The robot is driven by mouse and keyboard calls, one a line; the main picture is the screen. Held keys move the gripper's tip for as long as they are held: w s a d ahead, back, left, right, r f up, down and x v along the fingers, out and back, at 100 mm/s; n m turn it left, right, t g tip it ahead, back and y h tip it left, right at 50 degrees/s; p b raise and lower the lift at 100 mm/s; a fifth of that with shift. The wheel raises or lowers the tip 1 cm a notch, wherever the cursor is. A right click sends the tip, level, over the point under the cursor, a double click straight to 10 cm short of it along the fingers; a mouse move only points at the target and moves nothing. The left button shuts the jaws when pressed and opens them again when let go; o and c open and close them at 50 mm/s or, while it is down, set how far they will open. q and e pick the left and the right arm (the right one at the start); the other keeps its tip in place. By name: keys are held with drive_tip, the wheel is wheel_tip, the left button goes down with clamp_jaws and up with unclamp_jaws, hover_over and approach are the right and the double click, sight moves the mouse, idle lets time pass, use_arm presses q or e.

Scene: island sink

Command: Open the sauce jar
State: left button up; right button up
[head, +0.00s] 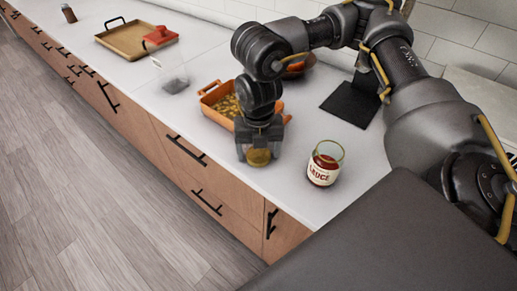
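The sauce jar (324,168) stands upright on the white counter, right of the middle, with red sauce and a label reading "SAUCE". Its glass rim is uncovered. My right gripper (258,149) points down to the left of the jar, near the counter's front edge. A round gold lid (258,158) shows between its fingertips, apart from the jar; the gripper appears closed on it. My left gripper is not in view.
An orange dish (211,97) with yellow food sits behind my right gripper, partly hidden. A clear container (174,82), a tan tray (124,45) with a red item (160,36), and a dark mat (350,104) are on the counter.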

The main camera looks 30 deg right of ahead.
sight(259, 154)
drive_tip(key=shift+r, duration=0.2)
wheel_tip(259, 154, up, 12)
drive_tip(key=shift+f, duration=0.1)
idle(0.5)
